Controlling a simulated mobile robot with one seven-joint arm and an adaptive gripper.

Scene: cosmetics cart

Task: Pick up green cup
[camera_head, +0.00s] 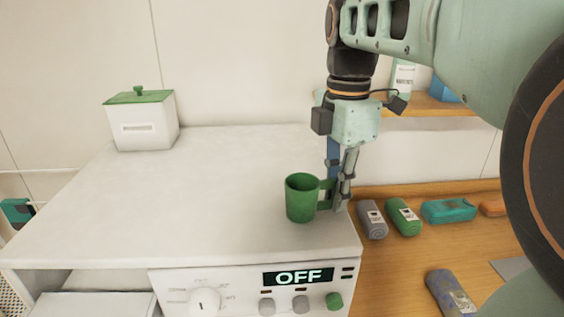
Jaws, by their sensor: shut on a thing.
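The green cup (301,200) stands upright at the right front part of a white appliance's top (200,205). Its handle points right, toward my gripper (336,200). My gripper comes down from above at the cup's right side and is shut on the handle. The fingers partly hide the handle. The cup's base looks to be on or just above the white top; I cannot tell which.
A white box with a green lid (143,120) stands at the back left. The front panel has a display reading OFF (298,277) and knobs. A wooden counter (400,265) at right holds several rolled or wrapped items. A shelf (420,105) is behind my arm. The top's middle is clear.

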